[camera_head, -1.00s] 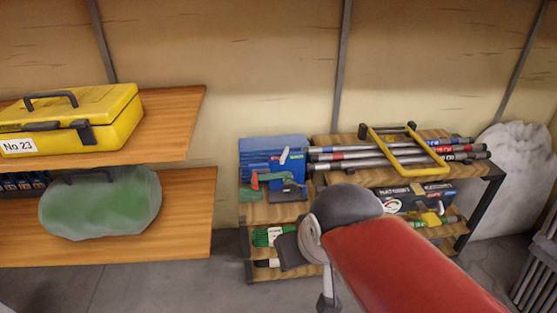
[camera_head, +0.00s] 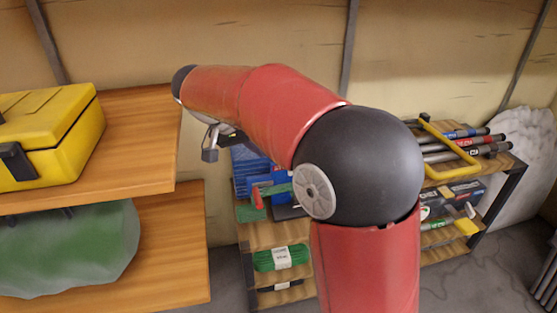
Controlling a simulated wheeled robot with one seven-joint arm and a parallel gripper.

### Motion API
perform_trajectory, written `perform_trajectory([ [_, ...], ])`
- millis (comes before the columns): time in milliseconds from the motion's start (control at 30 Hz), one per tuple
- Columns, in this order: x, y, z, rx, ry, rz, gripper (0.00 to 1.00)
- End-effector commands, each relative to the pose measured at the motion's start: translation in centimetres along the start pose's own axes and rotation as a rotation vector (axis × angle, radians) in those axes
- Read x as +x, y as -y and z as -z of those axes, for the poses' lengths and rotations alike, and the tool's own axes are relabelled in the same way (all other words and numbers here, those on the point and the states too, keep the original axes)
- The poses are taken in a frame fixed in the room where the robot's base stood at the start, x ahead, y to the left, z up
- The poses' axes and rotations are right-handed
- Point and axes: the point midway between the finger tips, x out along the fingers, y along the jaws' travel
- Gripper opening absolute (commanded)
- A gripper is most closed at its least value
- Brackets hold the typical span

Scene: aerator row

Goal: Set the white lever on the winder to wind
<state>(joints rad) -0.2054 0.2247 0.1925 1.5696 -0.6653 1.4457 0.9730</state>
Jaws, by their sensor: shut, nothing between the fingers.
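The blue unit (camera_head: 248,172) on the shelf rack's upper left is the likely winder. Only its left part shows, beside and below my red arm. The white lever seen on its front earlier is hidden behind my arm now, so its setting cannot be told. My gripper (camera_head: 210,154) hangs below the far end of my arm, left of the blue unit and apart from it in the picture. It is small and partly covered by the arm; it is shut and empty.
A green tool with a red handle (camera_head: 260,193) lies before the blue unit. Green rope (camera_head: 280,258) is on the shelf below. A yellow frame (camera_head: 447,157) and several poles (camera_head: 470,143) lie at the right. The wooden shelves (camera_head: 150,125) at the left hold a yellow toolbox (camera_head: 50,135).

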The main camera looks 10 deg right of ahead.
Motion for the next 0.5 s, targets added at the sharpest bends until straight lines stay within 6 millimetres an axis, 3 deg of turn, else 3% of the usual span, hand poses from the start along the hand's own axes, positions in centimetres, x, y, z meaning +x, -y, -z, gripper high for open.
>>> perform_trajectory([
  [133, 0.39, 1.24, 0.59, 0.028, -0.010, -0.024, 0.00],
  [500, 0.44, 1.35, 0.68, 0.032, -0.011, -0.028, 0.00],
])
